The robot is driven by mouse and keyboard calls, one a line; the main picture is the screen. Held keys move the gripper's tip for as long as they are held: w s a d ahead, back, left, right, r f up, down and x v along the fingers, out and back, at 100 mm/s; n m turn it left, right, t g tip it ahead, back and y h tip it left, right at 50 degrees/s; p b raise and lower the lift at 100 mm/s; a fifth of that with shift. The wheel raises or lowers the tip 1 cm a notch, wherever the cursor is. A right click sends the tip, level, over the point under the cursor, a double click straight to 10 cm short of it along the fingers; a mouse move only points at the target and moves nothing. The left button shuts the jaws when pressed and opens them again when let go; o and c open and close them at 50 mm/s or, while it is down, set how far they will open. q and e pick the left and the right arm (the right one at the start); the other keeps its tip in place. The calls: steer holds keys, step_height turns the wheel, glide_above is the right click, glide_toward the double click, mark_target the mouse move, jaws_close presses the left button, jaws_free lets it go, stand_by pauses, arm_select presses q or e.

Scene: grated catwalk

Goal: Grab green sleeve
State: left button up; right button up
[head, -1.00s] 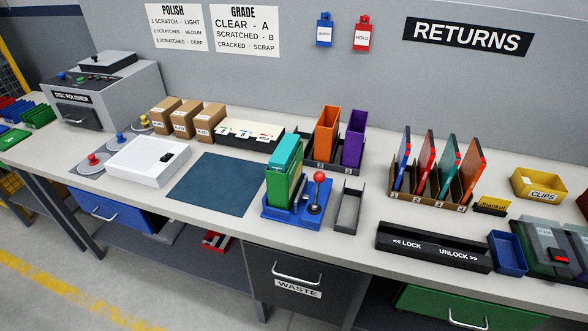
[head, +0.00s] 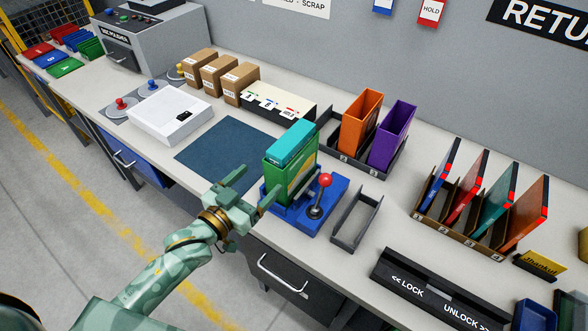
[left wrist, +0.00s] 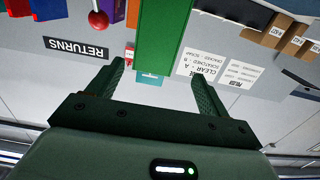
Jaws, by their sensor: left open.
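The green sleeve (head: 291,178) stands upright in the blue stand (head: 333,200), which has a red-knobbed lever (head: 325,181). A teal piece (head: 292,143) sticks out of the sleeve's top. My left gripper (head: 260,180) is open and empty at the sleeve's near left side. In the left wrist view, which is upside down, the sleeve (left wrist: 163,35) lies ahead, lined up between the two open fingers (left wrist: 158,65). No finger visibly grips it. My right gripper is not in view.
A narrow grey open tray (head: 356,220) stands right of the blue stand. Behind are an orange sleeve (head: 361,120) and a purple sleeve (head: 392,135) in a dark rack. A blue mat (head: 222,150) lies clear on the left. The black lock bar (head: 435,290) is at the right front.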

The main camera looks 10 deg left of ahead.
mark_target(270, 171)
arm_select(q)
steer(key=x, duration=0.5)
steer(key=shift+w+d+f, duration=0.1)
steer(key=shift+d+f, duration=0.05)
steer(key=x, duration=0.2)
steer(key=b+x, duration=0.1)
steer(key=x, duration=0.2)
steer(key=shift+w+d+r, duration=0.1)
steer(key=shift+d+r, duration=0.15)
steer(key=shift+d, duration=0.2)
steer(key=shift+r, duration=0.15)
steer(key=c, duration=1.3)
